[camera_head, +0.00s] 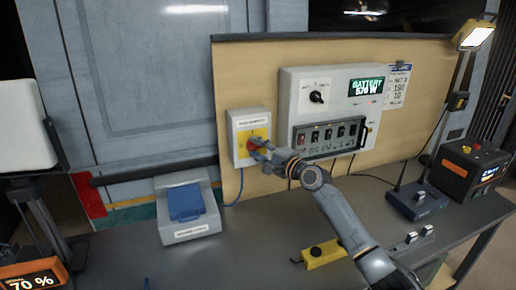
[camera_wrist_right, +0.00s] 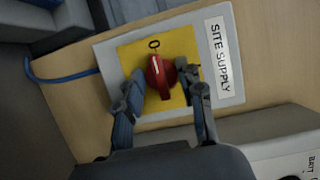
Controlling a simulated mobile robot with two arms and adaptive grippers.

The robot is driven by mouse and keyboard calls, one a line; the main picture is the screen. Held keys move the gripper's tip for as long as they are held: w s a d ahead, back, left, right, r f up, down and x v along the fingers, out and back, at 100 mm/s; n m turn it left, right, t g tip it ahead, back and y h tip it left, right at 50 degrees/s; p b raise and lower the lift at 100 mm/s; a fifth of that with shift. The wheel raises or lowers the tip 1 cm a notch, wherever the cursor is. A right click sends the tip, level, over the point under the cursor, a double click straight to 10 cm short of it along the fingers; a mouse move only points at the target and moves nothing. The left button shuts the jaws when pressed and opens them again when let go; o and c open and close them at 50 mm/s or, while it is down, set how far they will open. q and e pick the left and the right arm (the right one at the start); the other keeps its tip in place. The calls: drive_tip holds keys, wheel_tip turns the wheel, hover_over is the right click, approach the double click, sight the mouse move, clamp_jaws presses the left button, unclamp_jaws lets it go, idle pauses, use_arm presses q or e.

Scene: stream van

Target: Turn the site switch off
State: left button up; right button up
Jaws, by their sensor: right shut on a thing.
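The site switch is a light grey box (camera_head: 240,122) with a yellow plate (camera_head: 258,134), fixed to the wooden panel. In the right wrist view its label reads SITE SUPPLY (camera_wrist_right: 217,55), and a red knob (camera_wrist_right: 161,76) sits on the yellow plate (camera_wrist_right: 134,52). The knob's grip lies roughly in line with the 0 mark (camera_wrist_right: 153,44); I cannot tell which end points. My right gripper (camera_head: 257,148) is at the switch, its fingers shut on both sides of the knob in the wrist view (camera_wrist_right: 161,84). In the head view it hides most of the knob. My left gripper is out of view.
A battery panel (camera_head: 322,82) with a black knob and a row of switches is right of the switch. On the bench (camera_head: 260,245) are a grey box with a blue lid (camera_head: 187,205), a yellow block (camera_head: 322,255), a blue device (camera_head: 417,203) and a black power box (camera_head: 474,172).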

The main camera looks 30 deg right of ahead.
idle(0.3)
drive_tip(key=o, duration=1.2)
drive_tip(key=s, duration=0.4)
drive_tip(key=s+d, duration=0.1)
drive_tip(key=s, duration=0.3)
drive_tip(key=s+d, duration=0.1)
drive_tip(key=s, duration=0.3)
drive_tip(key=shift+w, duration=0.1)
